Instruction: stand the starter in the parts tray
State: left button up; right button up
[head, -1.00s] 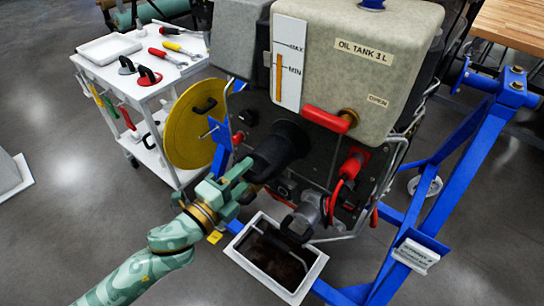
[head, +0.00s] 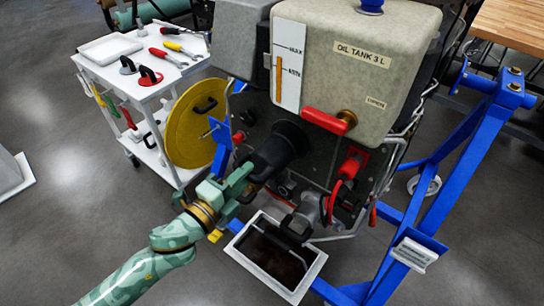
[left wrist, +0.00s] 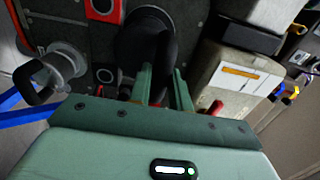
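The black cylinder with a loop handle, which I take for the starter (head: 288,140), sits against the dark front panel of the machine. It also shows in the left wrist view (left wrist: 141,38). My left gripper (head: 250,176) is at its handle. In the left wrist view my left gripper's fingers (left wrist: 163,86) stand on both sides of the handle, close against it, and seem shut on it. The white tray (head: 98,52) on the cart's top, likely the parts tray, looks empty. My right gripper is not in view.
A white-rimmed bin (head: 308,280) with dark contents stands on the floor below. A grey fitting with a black handle (left wrist: 62,68) is beside the starter. A yellow disc (head: 190,125) stands between machine and cart. Tools lie on the cart (head: 158,92). A blue frame (head: 440,175) is at right.

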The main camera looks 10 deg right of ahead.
pick_arm(q)
jog(key=shift+r, duration=0.2)
grip_shut()
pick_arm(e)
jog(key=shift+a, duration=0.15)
pick_arm(q)
jog(key=shift+s+a, duration=0.1)
jog(key=shift+a, duration=0.1)
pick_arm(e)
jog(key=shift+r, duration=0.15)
pick_arm(q)
jog(key=shift+s+a+p, duration=0.35)
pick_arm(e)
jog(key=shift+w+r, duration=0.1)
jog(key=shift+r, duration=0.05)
